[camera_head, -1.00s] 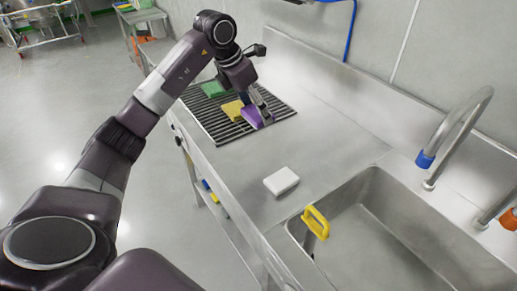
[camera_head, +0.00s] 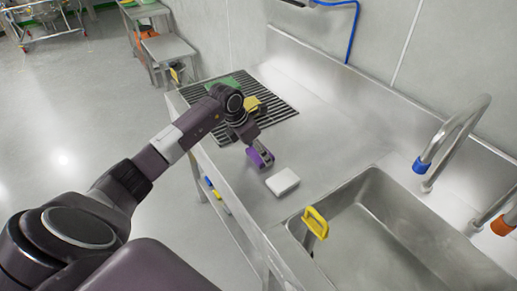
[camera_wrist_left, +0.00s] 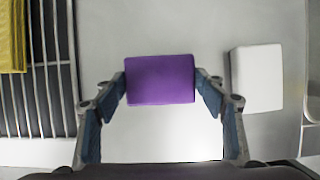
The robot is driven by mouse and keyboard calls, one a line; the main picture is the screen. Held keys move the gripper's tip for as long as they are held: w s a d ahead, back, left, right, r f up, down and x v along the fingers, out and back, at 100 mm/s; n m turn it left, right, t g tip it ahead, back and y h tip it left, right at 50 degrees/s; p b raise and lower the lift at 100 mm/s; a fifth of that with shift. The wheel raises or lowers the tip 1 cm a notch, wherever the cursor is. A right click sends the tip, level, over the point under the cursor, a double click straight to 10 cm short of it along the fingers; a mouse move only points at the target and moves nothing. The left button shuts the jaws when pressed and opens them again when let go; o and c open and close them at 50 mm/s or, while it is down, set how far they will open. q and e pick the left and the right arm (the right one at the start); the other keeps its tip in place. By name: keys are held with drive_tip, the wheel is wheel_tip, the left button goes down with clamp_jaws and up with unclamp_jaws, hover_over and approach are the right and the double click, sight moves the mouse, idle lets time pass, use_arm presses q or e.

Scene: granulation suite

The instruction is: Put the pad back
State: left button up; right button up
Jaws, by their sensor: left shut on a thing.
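A purple pad (camera_head: 262,155) is held in my left gripper (camera_head: 258,152) over the steel counter, between the slatted rack and a white pad. In the left wrist view the purple pad (camera_wrist_left: 160,80) sits squarely between the two fingers, which press on its left and right sides. The white pad (camera_head: 283,182) lies flat on the counter, close to the right of the held pad and apart from it; it also shows in the left wrist view (camera_wrist_left: 257,78). Whether the purple pad touches the counter is unclear. My right gripper is out of view.
The dark slatted rack (camera_head: 278,108) holds a yellow pad (camera_head: 252,104) and a green pad (camera_head: 232,80), both partly hidden by my arm. A sink (camera_head: 400,225) with a yellow-handled tool (camera_head: 316,218) on its edge is at right. The counter behind the white pad is clear.

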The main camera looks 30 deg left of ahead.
use_arm(q)
drive_tip(key=o, duration=1.1)
drive_tip(key=shift+r, duration=0.2)
drive_tip(key=shift+s+a+r+b, duration=0.1)
drive_tip(key=shift+r+b, duration=0.2)
drive_tip(key=b+v, duration=0.3)
drive_tip(key=v, duration=0.8)
drive_tip(key=shift+s, duration=0.2)
